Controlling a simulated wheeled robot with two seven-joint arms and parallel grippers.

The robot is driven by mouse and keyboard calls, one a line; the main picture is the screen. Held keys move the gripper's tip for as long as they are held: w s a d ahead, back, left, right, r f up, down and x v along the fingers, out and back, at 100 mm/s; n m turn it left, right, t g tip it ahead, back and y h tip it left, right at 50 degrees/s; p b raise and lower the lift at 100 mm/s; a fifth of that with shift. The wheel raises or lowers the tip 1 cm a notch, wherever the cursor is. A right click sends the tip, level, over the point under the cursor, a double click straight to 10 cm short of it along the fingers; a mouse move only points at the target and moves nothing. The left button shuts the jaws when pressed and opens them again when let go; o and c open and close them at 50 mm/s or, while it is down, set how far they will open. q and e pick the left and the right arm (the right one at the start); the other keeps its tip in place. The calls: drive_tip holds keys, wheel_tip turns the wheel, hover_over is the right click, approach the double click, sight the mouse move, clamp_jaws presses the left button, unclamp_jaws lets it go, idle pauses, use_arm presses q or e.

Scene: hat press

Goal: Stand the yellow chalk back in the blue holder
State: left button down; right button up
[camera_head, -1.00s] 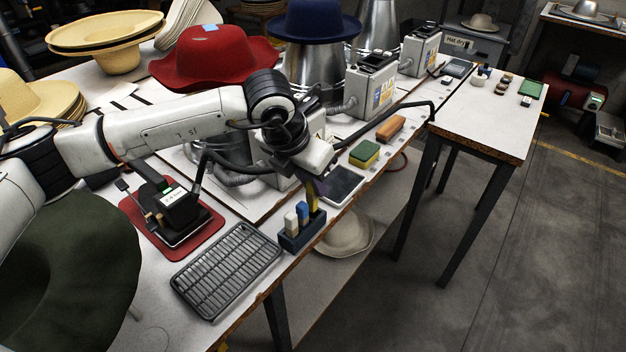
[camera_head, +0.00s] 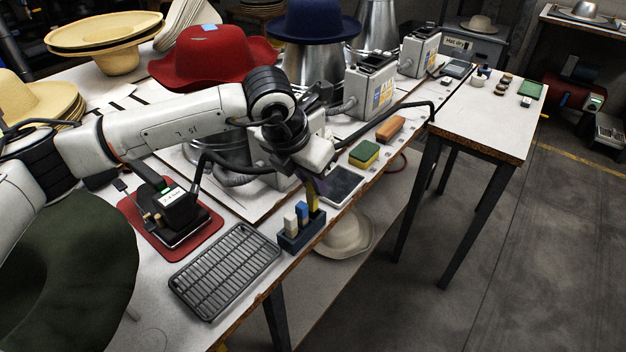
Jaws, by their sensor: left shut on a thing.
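The blue holder (camera_head: 302,236) stands at the table's front edge and holds a white chalk (camera_head: 290,222) and a blue chalk (camera_head: 302,212) upright. My left gripper (camera_head: 313,188) is right above the holder, pointing down, and is shut on the yellow chalk (camera_head: 313,202). The yellow chalk is close to upright at the holder's right end, beside the blue chalk. I cannot tell how deep its lower end sits in the holder. My right gripper is not in view.
A grey wire rack (camera_head: 226,268) lies left of the holder. A dark tablet (camera_head: 342,184) and a green and yellow sponge (camera_head: 364,154) lie to the right. A red mat (camera_head: 205,236) with a black device is behind the rack. The table edge drops off in front.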

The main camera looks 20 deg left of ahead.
use_arm(q)
drive_tip(key=shift+f+b, duration=1.3)
drive_tip(key=shift+f, duration=0.15)
idle(0.4)
drive_tip(key=c, duration=1.6)
unclamp_jaws()
drive_tip(key=p+v, duration=0.1)
drive_tip(key=v, duration=0.1)
drive_tip(key=p+v, duration=0.1)
drive_tip(key=v, duration=0.2)
drive_tip(key=w+p+v, duration=0.1)
drive_tip(key=v, duration=0.1)
drive_tip(key=shift+d+r, duration=0.2)
drive_tip(key=shift+r, duration=0.2)
drive_tip(key=shift+s+f, duration=0.1)
drive_tip(key=shift+s, duration=0.05)
